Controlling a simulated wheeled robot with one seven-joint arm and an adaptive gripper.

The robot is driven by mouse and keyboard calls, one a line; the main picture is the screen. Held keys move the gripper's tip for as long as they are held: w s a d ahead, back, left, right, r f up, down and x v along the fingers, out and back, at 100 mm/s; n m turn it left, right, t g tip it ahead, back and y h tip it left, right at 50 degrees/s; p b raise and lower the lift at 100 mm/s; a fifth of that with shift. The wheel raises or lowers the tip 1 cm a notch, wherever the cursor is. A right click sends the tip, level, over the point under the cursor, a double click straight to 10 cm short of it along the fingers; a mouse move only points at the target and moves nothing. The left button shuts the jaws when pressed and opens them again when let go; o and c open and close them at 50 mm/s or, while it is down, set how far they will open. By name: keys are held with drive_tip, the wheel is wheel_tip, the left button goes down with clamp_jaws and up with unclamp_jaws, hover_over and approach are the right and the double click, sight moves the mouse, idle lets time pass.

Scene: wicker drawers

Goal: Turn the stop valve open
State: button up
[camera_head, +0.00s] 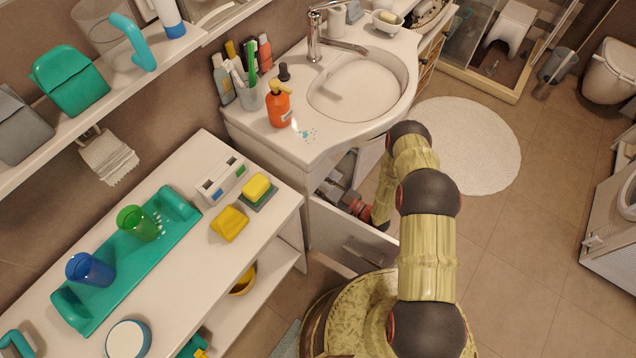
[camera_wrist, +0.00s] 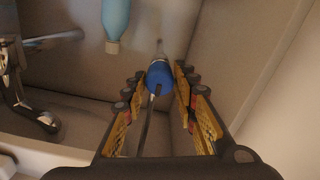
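In the wrist view, a blue rounded knob (camera_wrist: 160,75), which looks like the stop valve handle, sits at the end of a pale pipe or stem. My gripper (camera_wrist: 160,76) has its two fingers apart, one on each side of the knob near the tips. A small gap seems to show on both sides, though contact is hard to judge. In the head view, my gripper (camera_head: 337,192) reaches into the space under the sink cabinet, and the valve cannot be made out there.
A light blue bottle (camera_wrist: 117,18) is up and left of the knob. Metal fittings (camera_wrist: 20,85) show at the left. The cabinet's front panel (camera_head: 350,235) and the sink counter (camera_head: 315,140) border my arm. A shelf unit (camera_head: 215,245) stands at the left.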

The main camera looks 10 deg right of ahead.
drive_tip(key=c, duration=0.6)
clamp_jaws()
drive_tip(key=shift+n, duration=0.4)
drive_tip(key=n, duration=0.2)
drive_tip(key=shift+n, duration=0.4)
drive_tip(key=n+b, duration=0.1)
drive_tip(key=n, duration=0.2)
drive_tip(key=shift+s+a+f+n, duration=0.1)
drive_tip(key=shift+n, duration=0.3)
drive_tip(key=n+b, duration=0.1)
drive_tip(key=n, duration=0.4)
drive_tip(key=shift+f, duration=0.1)
drive_tip(key=n+b, duration=0.1)
drive_tip(key=n, duration=0.4)
drive_tip(key=shift+s+f, duration=0.1)
drive_tip(key=shift+n, duration=0.4)
